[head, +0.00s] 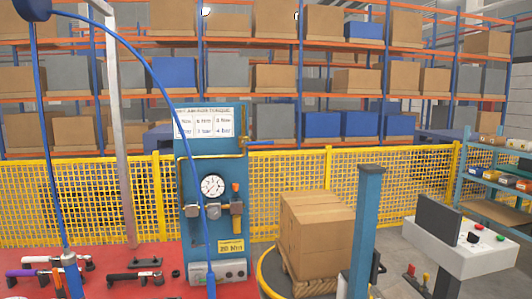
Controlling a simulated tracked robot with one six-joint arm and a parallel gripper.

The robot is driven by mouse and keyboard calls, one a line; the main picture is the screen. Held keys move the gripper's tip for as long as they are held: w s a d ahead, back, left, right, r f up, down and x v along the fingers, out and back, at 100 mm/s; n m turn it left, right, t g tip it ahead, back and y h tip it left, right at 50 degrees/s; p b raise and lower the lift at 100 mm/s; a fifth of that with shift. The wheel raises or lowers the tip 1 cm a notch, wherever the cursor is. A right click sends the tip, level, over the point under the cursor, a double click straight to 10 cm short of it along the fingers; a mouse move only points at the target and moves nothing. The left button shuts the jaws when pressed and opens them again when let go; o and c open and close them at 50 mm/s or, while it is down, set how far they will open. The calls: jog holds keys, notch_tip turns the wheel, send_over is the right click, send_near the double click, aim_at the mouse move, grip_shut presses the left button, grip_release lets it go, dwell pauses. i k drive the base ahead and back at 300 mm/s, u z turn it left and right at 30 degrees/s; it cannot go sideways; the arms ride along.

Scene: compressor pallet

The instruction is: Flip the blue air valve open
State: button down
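The blue air valve shows as a thin blue lever (273,143) at the upper right edge of a blue panel (220,120). The lever lies about level and points right, away from the brass pipe (241,125). The pipe runs down the upper right side of the panel and bends left across it. A round white gauge (212,186) sits mid-panel above a grey and brass regulator (214,210). The valve body is too small to make out clearly. My gripper is not in view.
A blue hose (152,68) hangs from a reel (33,10) across the panel front. A red bench (110,262) holds several tools. Cartons (318,235) and a blue post (366,220) stand right of the panel. A yellow mesh fence (410,190) runs behind.

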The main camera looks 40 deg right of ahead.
aim_at(244, 143)
jog(key=z, duration=0.05)
jog(key=i, duration=0.95)
jog(key=u, duration=0.1)
